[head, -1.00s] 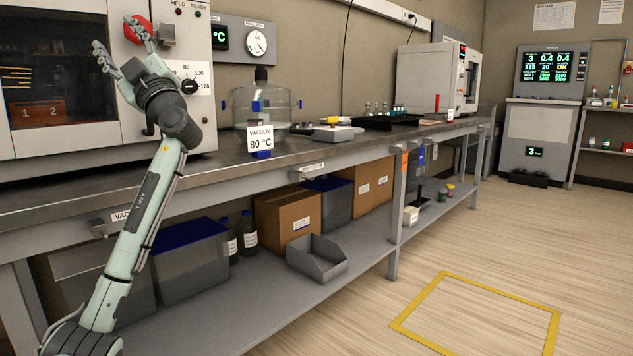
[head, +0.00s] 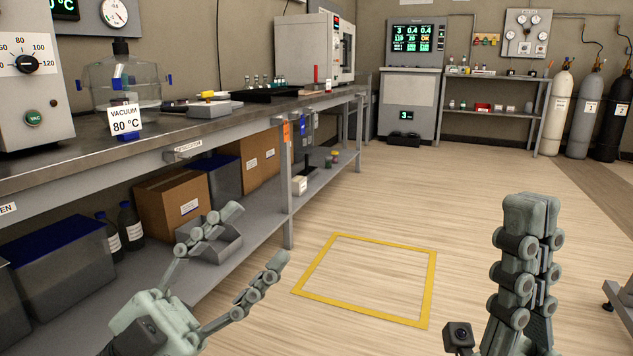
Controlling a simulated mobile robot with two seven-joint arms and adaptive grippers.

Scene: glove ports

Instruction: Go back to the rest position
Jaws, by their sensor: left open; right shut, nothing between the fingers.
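My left gripper (head: 240,245) is in the lower left-middle of the head view, in front of the bench's lower shelf. Its two fingers are spread wide with nothing between them. My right gripper (head: 527,225) stands upright at the lower right over the open floor. Its fingers are together and hold nothing. Both grippers are clear of the bench top.
The bench (head: 190,133) runs along the left, with a vacuum oven (head: 35,100), a glass desiccator (head: 125,80) and a black tray (head: 262,95). Boxes stand on its lower shelf. A yellow floor square (head: 345,240) lies in clear floor. Gas cylinders (head: 585,115) stand back right.

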